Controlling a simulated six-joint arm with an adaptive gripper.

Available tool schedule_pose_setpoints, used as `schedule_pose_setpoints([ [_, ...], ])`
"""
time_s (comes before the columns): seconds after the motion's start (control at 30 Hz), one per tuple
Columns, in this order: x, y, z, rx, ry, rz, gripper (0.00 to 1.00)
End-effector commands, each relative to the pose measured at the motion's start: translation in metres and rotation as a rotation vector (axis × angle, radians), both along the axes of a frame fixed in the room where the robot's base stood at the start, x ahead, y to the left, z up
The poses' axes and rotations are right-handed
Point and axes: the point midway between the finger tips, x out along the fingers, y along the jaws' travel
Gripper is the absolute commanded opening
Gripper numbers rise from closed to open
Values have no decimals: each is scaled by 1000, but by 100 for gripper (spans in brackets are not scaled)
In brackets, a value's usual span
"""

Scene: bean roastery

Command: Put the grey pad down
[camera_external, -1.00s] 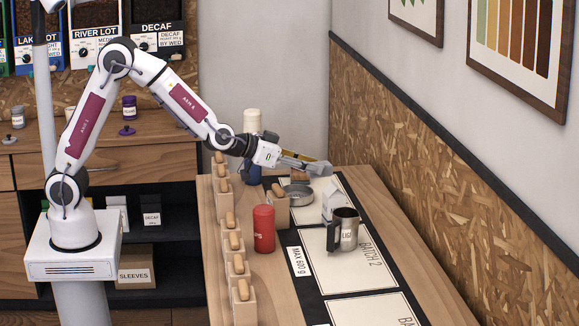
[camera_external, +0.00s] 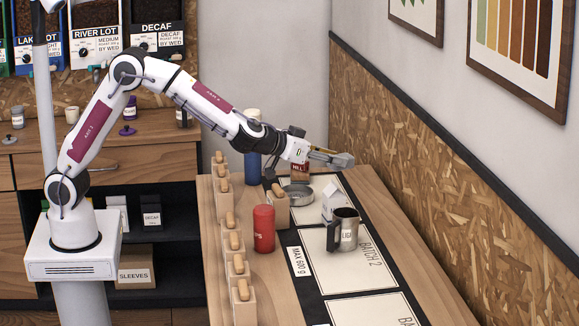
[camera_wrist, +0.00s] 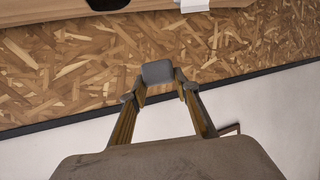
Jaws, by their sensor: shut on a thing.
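The grey pad (camera_wrist: 158,72) is a small rounded block between the two fingertips in the wrist view. It also shows as a small grey piece at the tip of my gripper in the external view (camera_external: 343,160). My gripper (camera_wrist: 160,86) is shut on it. In the external view the gripper (camera_external: 332,156) reaches out level above the far end of the wooden table (camera_external: 375,195), near the chipboard wall. The pad is in the air, apart from the table.
Below the gripper are a round metal dish (camera_external: 299,195) and a white carton (camera_external: 333,202). Several wooden blocks line the left edge. The table's right strip is clear.

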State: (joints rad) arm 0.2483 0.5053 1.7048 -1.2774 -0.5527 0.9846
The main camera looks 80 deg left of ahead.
Motion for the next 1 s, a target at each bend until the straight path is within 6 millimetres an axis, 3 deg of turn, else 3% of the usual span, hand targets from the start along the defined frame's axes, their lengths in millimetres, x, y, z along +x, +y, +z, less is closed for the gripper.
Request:
schedule_pose_setpoints([
  [0.47, 17, -44, -8, -1, 3, 187, 13],
  [0.77, 10, -88, -36, 0, 4, 319, 13],
  [1.0, -8, -129, -69, 1, 5, 400, 13],
])
